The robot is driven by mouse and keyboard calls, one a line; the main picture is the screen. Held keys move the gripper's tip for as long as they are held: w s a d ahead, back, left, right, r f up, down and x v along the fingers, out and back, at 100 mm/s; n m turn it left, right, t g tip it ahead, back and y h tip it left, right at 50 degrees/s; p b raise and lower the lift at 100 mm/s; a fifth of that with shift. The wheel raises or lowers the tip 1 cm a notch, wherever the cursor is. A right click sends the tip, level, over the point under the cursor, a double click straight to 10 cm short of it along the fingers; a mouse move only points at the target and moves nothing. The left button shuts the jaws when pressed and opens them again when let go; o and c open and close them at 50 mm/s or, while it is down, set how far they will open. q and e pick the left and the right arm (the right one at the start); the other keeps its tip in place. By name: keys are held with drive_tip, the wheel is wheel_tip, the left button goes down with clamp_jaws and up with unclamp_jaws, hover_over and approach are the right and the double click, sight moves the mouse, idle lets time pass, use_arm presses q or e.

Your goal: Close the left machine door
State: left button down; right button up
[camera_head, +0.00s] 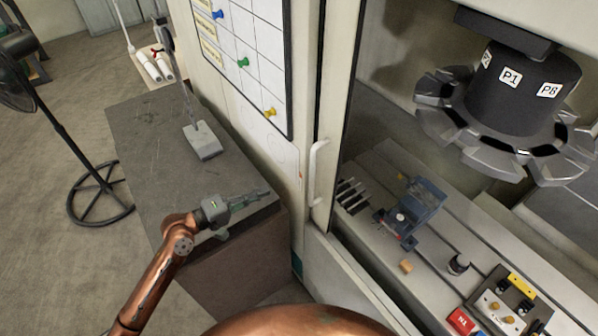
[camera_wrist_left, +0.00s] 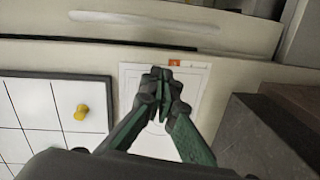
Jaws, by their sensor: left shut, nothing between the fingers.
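The left machine door (camera_head: 335,90) is a cream panel with a dark edge, standing at the left of the machine's opening. The interior shows to its right, so it stands open. Its pale vertical handle (camera_head: 312,175) is near the panel's lower part. A pale bar, which looks like the handle (camera_wrist_left: 140,20), shows in the left wrist view. My left gripper (camera_head: 265,191) is shut and empty, left of the handle and apart from it, over the dark cabinet. In the left wrist view its fingertips (camera_wrist_left: 160,76) meet in front of a paper sheet on the cream wall.
A dark cabinet (camera_head: 135,125) stands left of the machine, with a grey-based stand (camera_head: 203,141) on it. A whiteboard (camera_head: 262,85) with coloured pins hangs on the machine side. Inside are a tool carousel (camera_head: 510,125) and a blue vise (camera_head: 420,205). A fan (camera_head: 60,130) stands left.

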use_arm(q)
drive_tip(key=shift+n+h, duration=0.5)
drive_tip(key=shift+n, duration=0.2)
drive_tip(key=w+d+r+p, duration=0.1)
drive_tip(key=w+d, duration=0.1)
drive_tip(key=d, duration=0.1)
drive_tip(key=w+d+r+p, duration=0.1)
drive_tip(key=w+d+r, duration=0.1)
drive_tip(key=w+d+r+p, duration=0.1)
drive_tip(key=w+d+r, duration=0.1)
drive_tip(key=w+d, duration=0.1)
drive_tip(key=shift+d, duration=0.3)
drive_tip(key=s+d+p, duration=0.1)
drive_tip(key=d, duration=0.1)
drive_tip(key=s+d+p, duration=0.1)
drive_tip(key=shift+s+f+p, duration=0.25)
drive_tip(key=shift+s+p, duration=0.05)
drive_tip(key=shift+p, duration=0.05)
